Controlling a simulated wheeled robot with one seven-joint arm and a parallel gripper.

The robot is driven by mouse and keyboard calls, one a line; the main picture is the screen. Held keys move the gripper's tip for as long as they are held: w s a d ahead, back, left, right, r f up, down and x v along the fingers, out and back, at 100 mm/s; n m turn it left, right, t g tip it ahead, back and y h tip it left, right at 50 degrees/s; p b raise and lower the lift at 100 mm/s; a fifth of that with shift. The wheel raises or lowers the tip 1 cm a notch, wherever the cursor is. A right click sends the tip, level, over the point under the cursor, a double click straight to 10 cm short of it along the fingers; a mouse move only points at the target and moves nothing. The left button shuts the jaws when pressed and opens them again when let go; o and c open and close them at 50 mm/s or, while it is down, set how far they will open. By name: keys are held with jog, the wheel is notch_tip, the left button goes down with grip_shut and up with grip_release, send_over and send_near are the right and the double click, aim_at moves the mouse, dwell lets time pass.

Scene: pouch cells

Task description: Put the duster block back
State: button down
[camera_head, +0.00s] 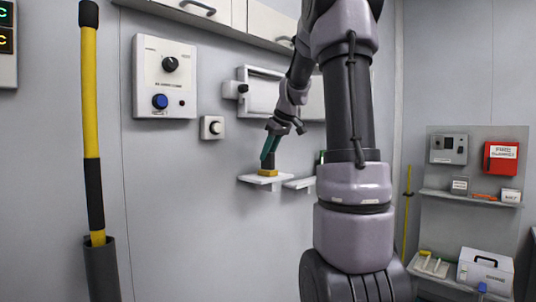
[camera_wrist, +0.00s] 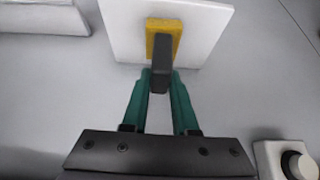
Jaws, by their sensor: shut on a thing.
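The duster block has a yellow base (camera_wrist: 174,27) and a dark grip. It is at the small white shelf (camera_wrist: 208,24) on the wall, and in the head view the yellow base (camera_head: 268,172) appears to rest on the shelf top (camera_head: 255,179). My gripper (camera_wrist: 159,75) has its teal fingers shut on the dark grip of the block. In the head view my gripper (camera_head: 268,155) reaches down to the block from above. Whether the base fully touches the shelf is hard to tell.
A second white shelf (camera_head: 299,183) is just right, partly behind my arm. A panel with knobs (camera_head: 165,76) and a small button box (camera_head: 212,127) are on the wall to the left. A yellow and black pole (camera_head: 91,130) stands at far left. A white case (camera_head: 485,271) sits at lower right.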

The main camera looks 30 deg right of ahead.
jog(key=c, duration=0.7)
grip_release()
jog(key=v, duration=1.2)
jog(key=s+a+f+m, duration=0.2)
jog(key=s+a+f, duration=0.2)
jog(key=s, duration=0.3)
jog(key=s+a+f+m+t, duration=0.1)
jog(key=s+a+f+m, duration=0.2)
jog(key=s+a, duration=0.4)
jog(key=s+a+f+m, duration=0.3)
jog(key=s+a+f, duration=0.2)
jog(key=s+a, duration=0.1)
jog(key=shift+s+a+t, duration=0.2)
jog(key=shift+s+t, duration=0.1)
jog(key=shift+s, duration=0.4)
